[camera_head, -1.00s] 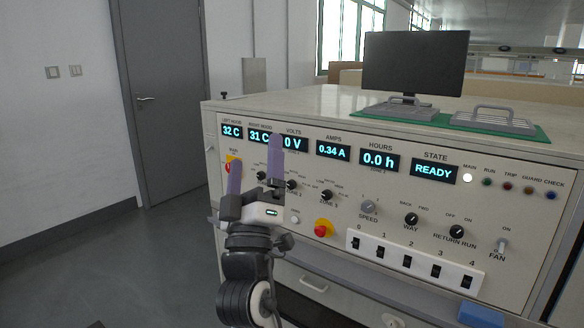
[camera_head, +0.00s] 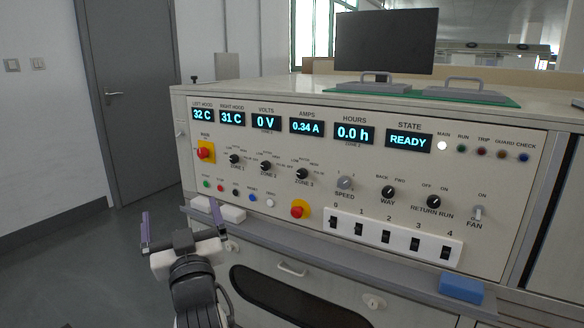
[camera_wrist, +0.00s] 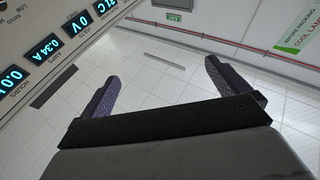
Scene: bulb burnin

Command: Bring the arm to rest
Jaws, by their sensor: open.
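My gripper (camera_head: 182,228) is at the lower left of the head view, in front of the left end of the control cabinet (camera_head: 285,205). Its two purple fingers are spread wide and hold nothing. In the wrist view the open fingers (camera_wrist: 162,82) point out over the bare tiled floor (camera_wrist: 165,95), with the panel's displays (camera_wrist: 65,35) at the upper left. In the head view the gripper stands apart from the panel controls, low beside the front ledge (camera_head: 330,262).
The panel has displays, knobs, a red button (camera_head: 300,209) and a switch strip (camera_head: 393,237). A blue block (camera_head: 461,288) sits on the ledge at right. A monitor (camera_head: 386,42) stands on top. Open floor (camera_head: 75,260) and a grey door (camera_head: 130,95) are at left.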

